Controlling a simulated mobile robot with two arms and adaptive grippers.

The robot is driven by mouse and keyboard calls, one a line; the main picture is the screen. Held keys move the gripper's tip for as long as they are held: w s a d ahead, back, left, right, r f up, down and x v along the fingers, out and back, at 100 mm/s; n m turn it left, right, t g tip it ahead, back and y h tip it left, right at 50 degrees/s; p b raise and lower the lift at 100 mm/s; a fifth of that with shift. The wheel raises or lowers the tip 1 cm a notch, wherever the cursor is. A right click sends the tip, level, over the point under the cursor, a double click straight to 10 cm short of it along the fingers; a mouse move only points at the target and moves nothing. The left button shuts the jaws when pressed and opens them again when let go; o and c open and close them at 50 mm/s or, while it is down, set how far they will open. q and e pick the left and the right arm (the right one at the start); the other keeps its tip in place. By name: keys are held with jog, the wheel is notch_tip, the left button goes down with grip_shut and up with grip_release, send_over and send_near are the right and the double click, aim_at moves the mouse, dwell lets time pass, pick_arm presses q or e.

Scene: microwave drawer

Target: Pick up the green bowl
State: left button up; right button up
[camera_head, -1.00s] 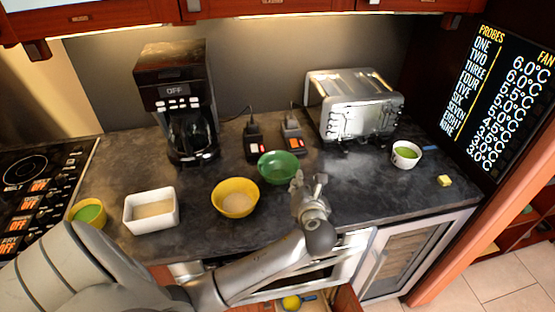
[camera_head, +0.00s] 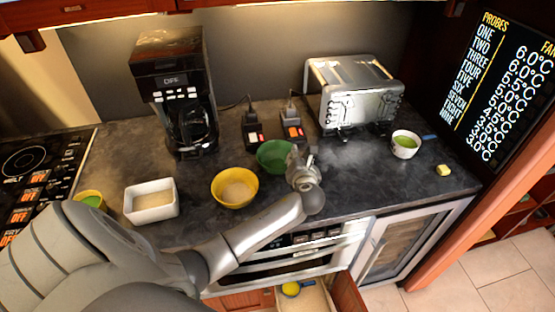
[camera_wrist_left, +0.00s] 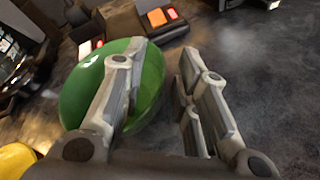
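The green bowl (camera_head: 272,157) stands on the dark counter, right of a yellow bowl. My left gripper (camera_head: 301,160) is at its right rim and hides part of that side. In the left wrist view, the green bowl (camera_wrist_left: 82,90) fills the left half. The fingers of my left gripper (camera_wrist_left: 162,58) are spread with a gap between them. One finger overlaps the bowl in the picture and the other is right of it, over bare counter. Whether either finger touches the bowl cannot be told. My right gripper is not in view.
A yellow bowl (camera_head: 234,188) and a white rectangular dish (camera_head: 151,202) stand to the left. A coffee maker (camera_head: 175,95), a toaster (camera_head: 352,95) and two small dark devices are behind. A white cup (camera_head: 405,145) is right. Below, a drawer (camera_head: 315,300) is open.

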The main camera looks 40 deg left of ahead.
pick_arm(q)
jog(key=shift+x, duration=1.1)
grip_shut()
